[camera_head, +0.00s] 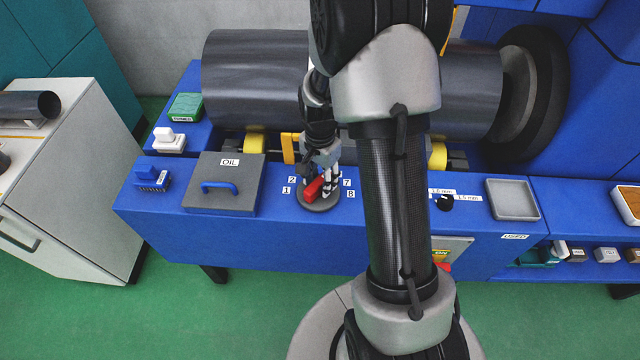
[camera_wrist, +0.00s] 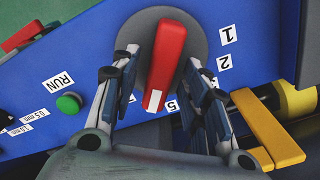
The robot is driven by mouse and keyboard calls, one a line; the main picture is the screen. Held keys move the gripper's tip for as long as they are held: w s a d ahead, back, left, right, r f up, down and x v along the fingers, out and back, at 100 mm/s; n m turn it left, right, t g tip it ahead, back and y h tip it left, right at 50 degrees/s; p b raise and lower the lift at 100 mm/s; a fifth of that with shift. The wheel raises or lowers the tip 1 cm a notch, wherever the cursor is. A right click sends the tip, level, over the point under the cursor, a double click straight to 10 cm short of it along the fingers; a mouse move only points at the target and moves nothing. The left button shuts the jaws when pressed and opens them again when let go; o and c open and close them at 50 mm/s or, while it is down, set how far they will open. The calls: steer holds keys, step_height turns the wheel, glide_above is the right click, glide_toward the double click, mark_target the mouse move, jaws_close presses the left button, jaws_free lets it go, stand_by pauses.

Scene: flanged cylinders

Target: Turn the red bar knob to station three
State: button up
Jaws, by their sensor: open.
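The red bar knob (camera_wrist: 166,58) sits on a round grey dial (camera_wrist: 198,22) on the blue bench top. Its white-marked end lies beside the label 5 (camera_wrist: 171,105), slightly left of it in the wrist view. Labels 1 (camera_wrist: 227,34) and 2 (camera_wrist: 224,62) are readable; label 3 is not visible there. My gripper (camera_wrist: 163,62) is open, one finger on each side of the bar. Contact cannot be told. In the head view my gripper (camera_head: 326,187) is at the knob (camera_head: 314,190) and partly covers it.
An OIL lid (camera_head: 235,196) with a blue handle lies left of the dial. A dark roller (camera_head: 255,75) and yellow blocks (camera_head: 255,144) stand behind. A green RUN button (camera_wrist: 69,103) and a small black knob (camera_head: 444,203) are on the bench.

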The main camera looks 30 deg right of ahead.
steer(key=shift+f, duration=0.6)
steer(key=shift+c, duration=0.6)
jaws_close()
